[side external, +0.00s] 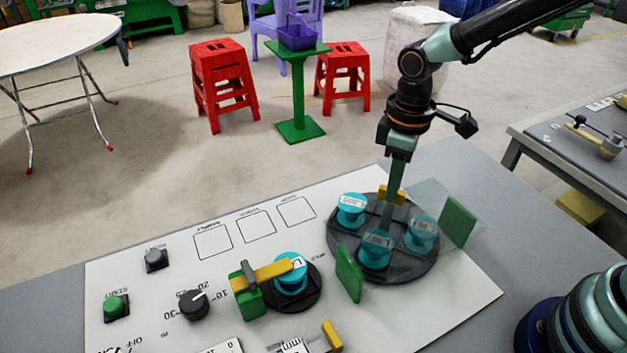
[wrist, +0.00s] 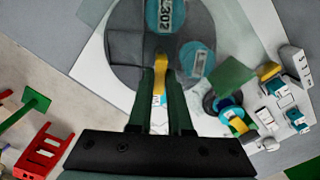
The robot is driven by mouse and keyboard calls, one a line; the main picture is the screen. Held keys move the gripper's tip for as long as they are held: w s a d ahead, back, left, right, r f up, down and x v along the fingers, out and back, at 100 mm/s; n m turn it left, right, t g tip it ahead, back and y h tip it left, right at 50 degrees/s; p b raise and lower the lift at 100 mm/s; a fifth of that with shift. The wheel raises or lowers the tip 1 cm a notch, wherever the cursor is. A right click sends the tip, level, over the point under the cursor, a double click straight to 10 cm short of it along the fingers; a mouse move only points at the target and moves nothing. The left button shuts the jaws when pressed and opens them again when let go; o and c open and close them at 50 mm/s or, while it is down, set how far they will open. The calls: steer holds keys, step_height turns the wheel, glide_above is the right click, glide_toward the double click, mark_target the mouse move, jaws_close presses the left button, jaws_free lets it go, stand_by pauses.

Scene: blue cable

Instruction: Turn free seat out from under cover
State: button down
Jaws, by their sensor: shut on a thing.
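A dark round turntable (side external: 335,240) on the white panel carries three teal spools. One spool (side external: 351,210) sits uncovered at the left; the front spool (side external: 375,252) and right spool (side external: 421,234) show through a clear cover (side external: 432,195) between two green blocks. My gripper (side external: 387,215) reaches down to the turntable with its fingers shut on a yellow tab (wrist: 160,68), seen between them in the wrist view. I cannot clearly make out the free seat; my fingers and the cover obscure part of the disc. A spool labelled 302 (wrist: 165,14) is at the wrist view's top.
Green blocks (side external: 349,273) (side external: 459,221) stand close beside the turntable. Left of it, a yellow bar (side external: 267,272) on a green block lies across another teal spool (side external: 291,284). A dial (side external: 194,304) and buttons are farther left.

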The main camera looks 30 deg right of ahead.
steer(key=shift+r+n, duration=0.1)
steer(key=shift+n, duration=5)
steer(key=c, duration=0.8)
jaws_free()
steer(key=shift+c, duration=0.2)
step_height(320, 180, up, 12)
